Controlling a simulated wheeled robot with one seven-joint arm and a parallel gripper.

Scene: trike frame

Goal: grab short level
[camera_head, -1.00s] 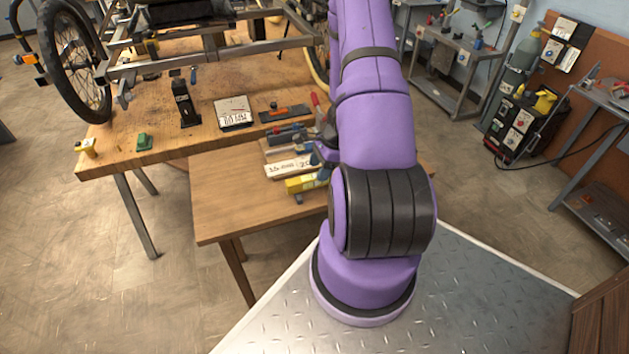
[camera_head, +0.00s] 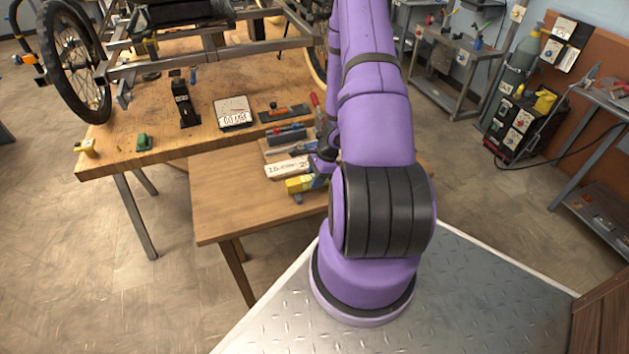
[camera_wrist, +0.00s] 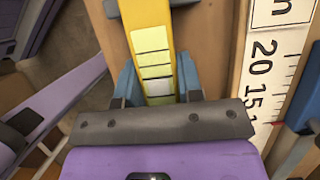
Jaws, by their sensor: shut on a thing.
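The short level, a yellow bar with a row of pale panels along it, runs up the middle of the wrist view (camera_wrist: 152,45). In the head view its yellow end (camera_head: 298,186) shows at the right side of the low wooden table, left of my arm. My gripper (camera_wrist: 158,82) has one blue-grey finger on each side of the bar and is shut on it. In the head view my arm hides most of the gripper and the bar's right part.
A white ruler (camera_wrist: 268,70) with black numbers lies right of the level. It also shows in the head view (camera_head: 288,168), with other tools behind it. The low table (camera_head: 225,205) is bare at its left. A trike frame (camera_head: 205,55) stands on the workbench behind.

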